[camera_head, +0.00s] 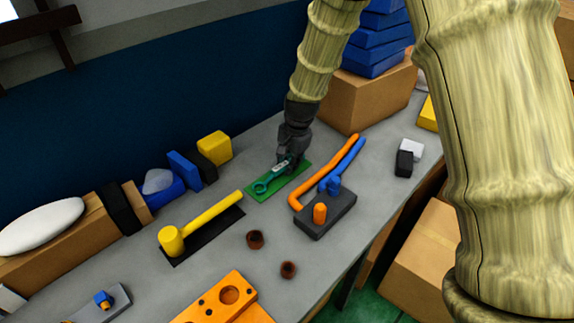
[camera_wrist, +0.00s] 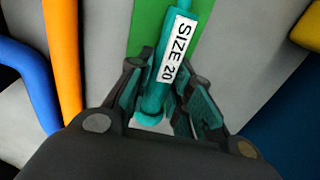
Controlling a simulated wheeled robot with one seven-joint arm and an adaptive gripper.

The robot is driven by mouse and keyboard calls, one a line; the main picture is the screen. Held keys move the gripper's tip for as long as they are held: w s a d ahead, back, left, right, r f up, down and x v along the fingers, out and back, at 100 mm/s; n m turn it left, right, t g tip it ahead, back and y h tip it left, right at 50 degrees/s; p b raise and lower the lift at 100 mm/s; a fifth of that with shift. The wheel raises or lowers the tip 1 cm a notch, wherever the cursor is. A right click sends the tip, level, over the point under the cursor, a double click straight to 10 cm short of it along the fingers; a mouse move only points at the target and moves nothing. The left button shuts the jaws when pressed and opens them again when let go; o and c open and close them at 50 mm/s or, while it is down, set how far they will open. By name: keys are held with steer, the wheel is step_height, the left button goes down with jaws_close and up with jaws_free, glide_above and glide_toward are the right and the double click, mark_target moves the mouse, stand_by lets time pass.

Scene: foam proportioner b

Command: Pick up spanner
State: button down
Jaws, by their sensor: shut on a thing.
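The teal spanner (camera_head: 268,183) has a ring end and a white label. It lies along or just above a green mat (camera_head: 297,177) on the grey bench; I cannot tell whether it touches the mat. My gripper (camera_head: 284,162) points down at its far end. In the wrist view the spanner's shaft (camera_wrist: 158,92), with a label reading "SIZE 20", runs between the fingers of my gripper (camera_wrist: 165,103), which are shut on it. The ring end is outside the wrist view.
A grey block with an orange peg (camera_head: 320,214) and orange and blue bars (camera_head: 347,158) stands right of the mat. A yellow mallet (camera_head: 200,225) lies left on a black mat. Brown rings (camera_head: 255,239) and an orange block (camera_head: 225,299) are nearer. Boxes (camera_head: 365,92) stand behind.

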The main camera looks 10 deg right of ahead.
steer(key=shift+r, duration=0.85)
steer(key=shift+r+b, duration=0.35)
steer(key=shift+r, duration=0.6)
steer(key=s+a, duration=0.1)
steer(key=s, duration=0.4)
steer(key=s+a+r+b, duration=0.1)
steer(key=s, duration=0.4)
steer(key=s+a+b, duration=0.1)
steer(key=s, duration=0.4)
steer(key=shift+s+a+r, duration=0.2)
steer(key=shift+s+r, duration=0.05)
steer(key=shift+s, duration=0.1)
steer(key=c, duration=1.9)
jaws_free()
jaws_close()
